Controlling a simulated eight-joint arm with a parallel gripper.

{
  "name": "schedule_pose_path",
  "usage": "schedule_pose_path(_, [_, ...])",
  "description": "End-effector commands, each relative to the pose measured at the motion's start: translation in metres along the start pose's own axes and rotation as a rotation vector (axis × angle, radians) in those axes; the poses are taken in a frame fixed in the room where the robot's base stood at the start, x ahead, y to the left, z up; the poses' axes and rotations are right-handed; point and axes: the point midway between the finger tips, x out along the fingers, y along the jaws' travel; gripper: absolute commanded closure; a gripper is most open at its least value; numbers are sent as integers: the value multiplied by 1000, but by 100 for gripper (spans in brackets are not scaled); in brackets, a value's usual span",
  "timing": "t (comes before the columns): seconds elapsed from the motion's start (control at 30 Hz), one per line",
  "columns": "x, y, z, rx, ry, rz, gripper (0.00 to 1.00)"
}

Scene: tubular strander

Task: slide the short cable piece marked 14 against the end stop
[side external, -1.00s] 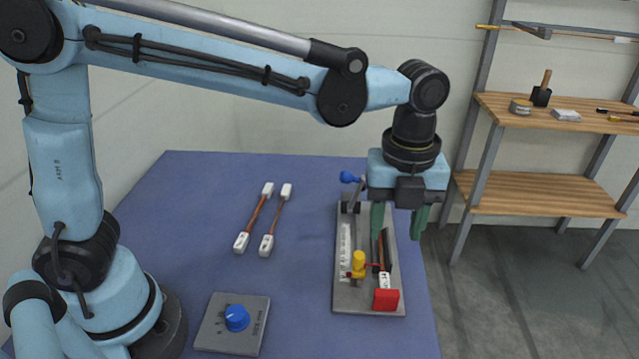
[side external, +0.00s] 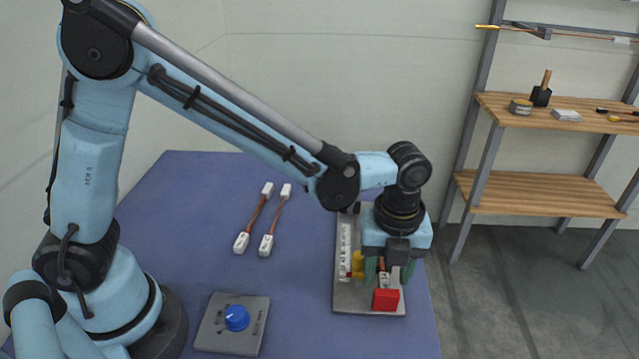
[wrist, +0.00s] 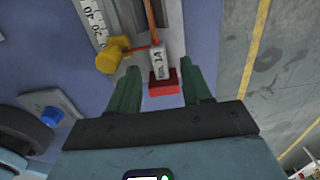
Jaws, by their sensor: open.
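The cable piece marked 14 (wrist: 157,62), copper with a white end tag, lies in the channel of the grey fixture (side external: 342,296). Its tag also shows in the side view (side external: 384,280). The red end stop (side external: 386,300) stands at the near end of the channel and shows in the wrist view (wrist: 164,86). I cannot tell whether the tag touches it. My gripper (wrist: 164,72) is open, with one green finger on each side of the tag and a gap on both sides. In the side view my gripper (side external: 387,275) hides much of the channel.
A yellow knob with a red pointer (wrist: 108,56) sits close left of the channel, beside a white scale (wrist: 92,18). Two white-ended cable pieces (side external: 255,218) (side external: 275,220) and a blue dial (side external: 237,318) on a plate are on the blue table. The shelf (side external: 545,190) stands apart at right.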

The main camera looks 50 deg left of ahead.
Motion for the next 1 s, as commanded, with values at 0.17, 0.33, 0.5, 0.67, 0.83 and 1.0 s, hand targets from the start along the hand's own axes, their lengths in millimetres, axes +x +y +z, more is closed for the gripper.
schedule_pose_path(0.17, [16, 0, 0, 0, 0, 0, 51])
schedule_pose_path(0.33, [20, 0, 0, 0, 0, 0, 51])
schedule_pose_path(0.5, [20, 0, 0, 0, 0, 0, 51])
schedule_pose_path(0.67, [19, 0, 0, 0, 0, 0, 68])
schedule_pose_path(0.83, [19, 0, 0, 0, 0, 0, 94])
schedule_pose_path(1.0, [19, 0, 0, 0, 0, 0, 100])
